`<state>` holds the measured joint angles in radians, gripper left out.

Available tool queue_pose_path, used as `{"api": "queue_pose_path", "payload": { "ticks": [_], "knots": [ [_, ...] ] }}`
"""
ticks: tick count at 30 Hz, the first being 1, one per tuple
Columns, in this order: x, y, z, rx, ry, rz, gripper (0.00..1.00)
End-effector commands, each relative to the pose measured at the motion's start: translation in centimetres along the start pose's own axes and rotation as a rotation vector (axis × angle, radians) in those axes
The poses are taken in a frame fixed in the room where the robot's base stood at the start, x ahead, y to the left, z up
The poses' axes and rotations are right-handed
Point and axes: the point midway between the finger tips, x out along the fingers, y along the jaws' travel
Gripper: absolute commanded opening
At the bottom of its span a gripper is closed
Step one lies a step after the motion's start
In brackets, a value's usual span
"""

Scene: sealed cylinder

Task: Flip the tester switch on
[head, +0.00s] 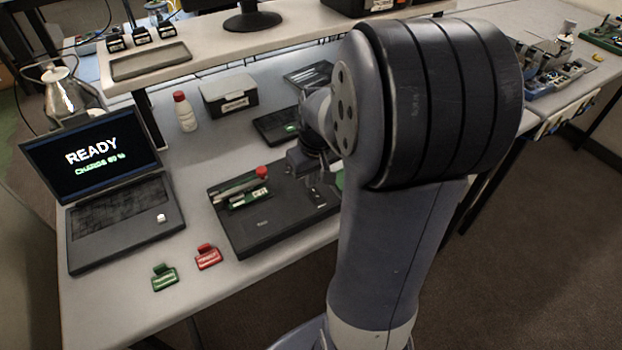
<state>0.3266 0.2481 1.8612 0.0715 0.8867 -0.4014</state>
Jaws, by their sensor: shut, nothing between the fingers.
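The tester appears to be the flat black unit (262,238) lying on the table left of my arm. A tray-like section on it holds a pale bar and a green-and-white part (248,198), with a red knob or cap (262,172) at its far end. My gripper (322,190) is low over the right part of this unit, shut and empty. I cannot tell whether it touches the unit. I cannot make out the switch; my arm and gripper hide the unit's right side, where a bit of green shows.
An open laptop (95,155) at left reads READY with a charge line. Green (165,277) and red (207,257) tags lie near the front edge. Behind are a white bottle (185,112), a grey box (228,93) and a raised shelf (205,52).

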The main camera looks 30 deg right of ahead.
Motion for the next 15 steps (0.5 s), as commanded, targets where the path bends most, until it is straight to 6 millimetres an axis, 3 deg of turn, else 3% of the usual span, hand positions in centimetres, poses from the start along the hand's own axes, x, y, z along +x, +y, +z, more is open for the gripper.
{"api": "queue_pose_path", "payload": {
  "ticks": [6, 15],
  "knots": [
    [1.6, 0.0, 0.0, 0.000, -0.001, -0.001, 0.00],
    [1.8, 0.0, 0.0, 0.000, 0.000, 0.000, 0.00]
  ]
}}
